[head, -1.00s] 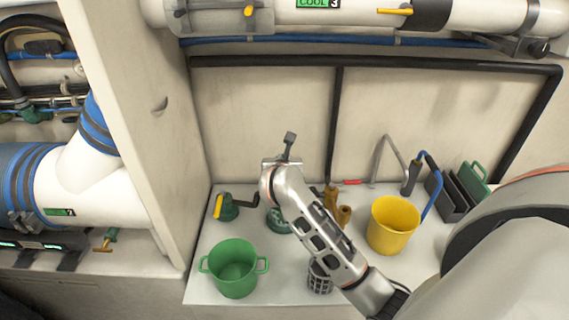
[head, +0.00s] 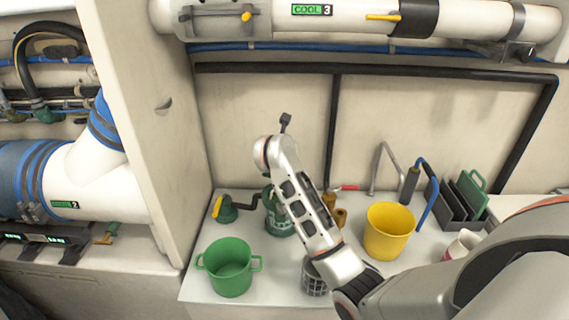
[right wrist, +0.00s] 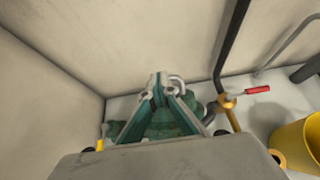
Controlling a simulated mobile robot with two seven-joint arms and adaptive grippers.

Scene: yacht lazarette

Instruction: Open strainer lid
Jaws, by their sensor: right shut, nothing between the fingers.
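A green strainer (head: 276,222) with pale markings stands on the white bench behind my right arm in the head view. Part of it, including much of its top, is hidden by the arm, so I cannot tell how its lid sits. In the right wrist view the green strainer (right wrist: 172,124) shows between and behind the fingers. My right gripper (right wrist: 160,82) is shut and empty, its fingertips meeting in front of the strainer. I cannot tell whether they touch it. In the head view the fingers are hidden behind the wrist. My left gripper is in neither view.
A green two-handled bucket (head: 229,268), a yellow bucket (head: 388,232) and a dark mesh basket (head: 313,281) stand nearer the front. Brass fittings (head: 339,217), a red-handled tool (head: 345,188), a yellow-and-green valve (head: 227,210) and a dark rack (head: 455,205) surround the strainer. A partition (head: 150,130) rises at left.

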